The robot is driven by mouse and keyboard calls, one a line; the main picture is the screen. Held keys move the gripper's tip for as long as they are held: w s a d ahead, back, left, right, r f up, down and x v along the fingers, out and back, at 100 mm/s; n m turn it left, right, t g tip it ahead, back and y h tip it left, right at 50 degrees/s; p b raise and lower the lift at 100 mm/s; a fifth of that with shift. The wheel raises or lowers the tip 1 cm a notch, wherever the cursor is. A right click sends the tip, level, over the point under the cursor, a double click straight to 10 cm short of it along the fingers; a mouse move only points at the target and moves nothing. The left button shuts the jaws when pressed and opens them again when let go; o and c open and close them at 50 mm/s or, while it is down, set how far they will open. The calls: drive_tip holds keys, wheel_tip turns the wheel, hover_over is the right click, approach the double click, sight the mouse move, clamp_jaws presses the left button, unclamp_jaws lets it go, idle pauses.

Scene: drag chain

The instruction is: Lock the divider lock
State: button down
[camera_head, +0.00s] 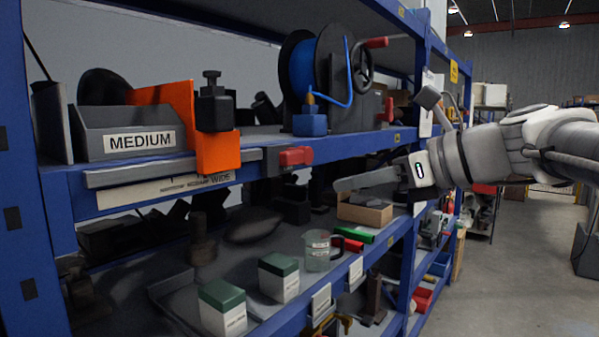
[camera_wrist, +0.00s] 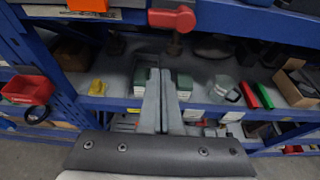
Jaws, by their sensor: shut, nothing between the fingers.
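An orange divider (camera_head: 178,105) stands on the upper shelf, with a black clamp and knob (camera_head: 213,103) on its front. Its lower front part overlaps a grey rail (camera_head: 130,174) along the shelf edge. A red handle (camera_head: 295,156) on a dark block sits at the rail's right end. I cannot tell which of these is the divider lock. In the wrist view the red handle (camera_wrist: 172,18) is at the top, beyond my fingertips, and the orange piece (camera_wrist: 88,4) is at top left. My gripper (camera_head: 340,185) is shut and empty, right of and below the red handle, apart from it.
A grey bin marked MEDIUM (camera_head: 135,135) stands left of the divider. A hose reel (camera_head: 318,70) is at right. The lower shelf holds green-topped boxes (camera_head: 222,305), a glass jug (camera_head: 318,250) and a cardboard box (camera_head: 365,212). The aisle floor (camera_head: 520,270) is clear.

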sight(291, 156)
drive_tip(key=x, duration=1)
wheel_tip(291, 156, up, 4)
drive_tip(key=shift+f+p, duration=0.1)
drive_tip(key=shift+p, duration=0.65)
drive_tip(key=shift+a+p, duration=0.2)
drive_tip(key=shift+p, duration=0.1)
drive_tip(key=shift+p, duration=0.3)
